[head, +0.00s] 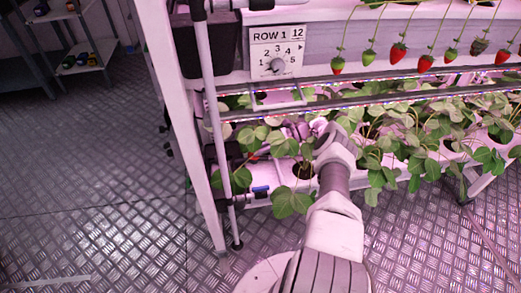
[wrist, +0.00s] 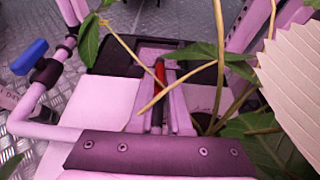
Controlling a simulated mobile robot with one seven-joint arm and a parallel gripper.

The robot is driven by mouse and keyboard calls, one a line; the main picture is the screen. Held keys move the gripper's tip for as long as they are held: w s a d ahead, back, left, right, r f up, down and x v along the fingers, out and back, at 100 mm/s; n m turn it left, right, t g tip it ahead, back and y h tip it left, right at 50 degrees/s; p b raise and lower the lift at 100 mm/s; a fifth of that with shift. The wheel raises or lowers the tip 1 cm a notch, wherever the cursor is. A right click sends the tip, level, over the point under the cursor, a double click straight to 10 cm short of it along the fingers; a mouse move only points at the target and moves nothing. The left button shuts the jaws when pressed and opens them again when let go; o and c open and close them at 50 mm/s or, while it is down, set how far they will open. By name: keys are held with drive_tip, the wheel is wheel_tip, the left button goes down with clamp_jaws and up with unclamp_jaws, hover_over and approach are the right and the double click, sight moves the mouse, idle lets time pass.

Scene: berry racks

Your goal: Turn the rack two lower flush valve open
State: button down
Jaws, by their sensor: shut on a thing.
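In the wrist view my gripper (wrist: 160,62) is among leaves and stems, its jaws close together on a narrow red piece (wrist: 160,74). Leaves and stems cross in front, so I cannot tell what the red piece belongs to. A blue valve handle (wrist: 30,57) on a dark fitting and white pipe (wrist: 45,130) is at the left, apart from the jaws. In the head view a blue handle (head: 261,190) shows low by the rack's left end. There my arm reaches into the lower plants and my gripper is mostly hidden by leaves and the arm.
The rack's sign (head: 278,50) reads ROW 1, with a numbered dial. Strawberries (head: 398,53) hang above the lower plants (head: 400,140). A white rack post (head: 205,190) stands left of the handle. The metal floor (head: 90,150) to the left is clear.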

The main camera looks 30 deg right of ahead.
drive_tip(key=shift+f, duration=0.1)
drive_tip(key=c, duration=0.9)
unclamp_jaws()
drive_tip(key=shift+o, duration=0.2)
drive_tip(key=shift+s+m+t+h, duration=0.2)
drive_tip(key=shift+m+t+h, duration=0.1)
drive_tip(key=shift+m+t, duration=0.55)
